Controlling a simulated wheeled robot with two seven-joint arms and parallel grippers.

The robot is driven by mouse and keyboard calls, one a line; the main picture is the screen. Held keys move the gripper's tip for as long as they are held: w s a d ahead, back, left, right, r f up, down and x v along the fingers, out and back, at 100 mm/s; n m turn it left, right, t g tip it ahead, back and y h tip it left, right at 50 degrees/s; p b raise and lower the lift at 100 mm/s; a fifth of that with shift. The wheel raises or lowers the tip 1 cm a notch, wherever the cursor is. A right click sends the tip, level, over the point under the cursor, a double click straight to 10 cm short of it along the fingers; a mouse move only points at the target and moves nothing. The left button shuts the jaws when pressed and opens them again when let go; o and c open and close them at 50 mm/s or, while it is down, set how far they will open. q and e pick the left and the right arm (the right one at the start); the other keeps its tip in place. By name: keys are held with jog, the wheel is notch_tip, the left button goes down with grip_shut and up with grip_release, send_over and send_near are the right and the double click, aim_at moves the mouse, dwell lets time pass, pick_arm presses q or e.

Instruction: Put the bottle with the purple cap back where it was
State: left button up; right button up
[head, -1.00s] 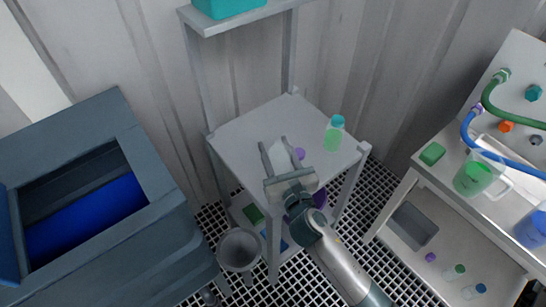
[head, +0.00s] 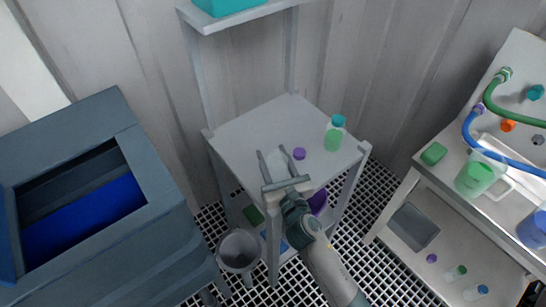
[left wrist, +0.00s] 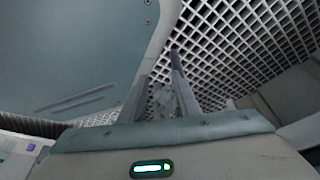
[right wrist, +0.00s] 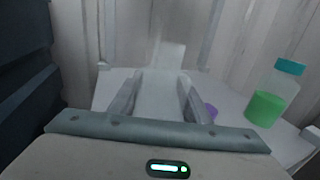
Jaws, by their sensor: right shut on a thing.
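My right gripper (head: 273,160) is shut on a pale whitish bottle (right wrist: 162,95), over the front part of the grey shelf top (head: 240,130). No cap shows on the held bottle, and its lower part is hidden by the gripper. A small purple cap (head: 299,153) sits on the shelf top just right of the gripper, with no bottle body visible under it. It also shows behind the right finger in the right wrist view (right wrist: 210,110). My left gripper (left wrist: 160,65) has its fingers apart, over the floor grating.
A teal-capped bottle with green liquid (head: 335,133) stands upright near the shelf's right corner. A higher shelf (head: 245,20) is at the back. A grey-blue bin (head: 95,215) is at left. A bench with a green jug (head: 474,178) and hoses is at right.

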pick_arm(q)
jog(key=shift+w, duration=0.2)
jog(key=shift+s+f, duration=0.1)
jog(key=shift+s, duration=0.05)
pick_arm(e)
jog(key=shift+f, duration=0.1)
jog(key=o, duration=1.1)
jog(key=shift+o, duration=0.2)
pick_arm(q)
jog(key=shift+s, duration=0.45)
jog(key=shift+w, duration=0.1)
